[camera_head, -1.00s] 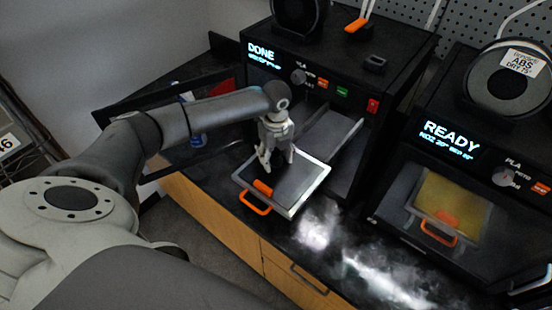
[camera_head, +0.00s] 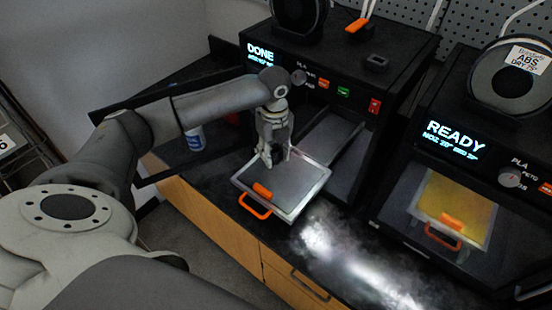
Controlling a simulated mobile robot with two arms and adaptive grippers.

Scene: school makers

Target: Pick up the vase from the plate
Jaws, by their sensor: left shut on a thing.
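The plate (camera_head: 300,190) is a flat grey build plate with a pale rim and an orange handle (camera_head: 255,205). It sticks out in front of the left printer. My left gripper (camera_head: 274,160) is over the plate's far left part, pointing down, its fingers close together. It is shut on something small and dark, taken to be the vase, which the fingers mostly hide. I cannot make out its shape, or whether it touches the plate. No other vase shows on the plate. My right gripper is not in view.
The left printer (camera_head: 310,62) reads DONE and its chamber is open. The right printer (camera_head: 490,130) reads READY, with a yellowish plate (camera_head: 462,197) behind its front. A blue-and-white bottle (camera_head: 196,139) stands left of the gripper. Black counter (camera_head: 330,235) in front is clear.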

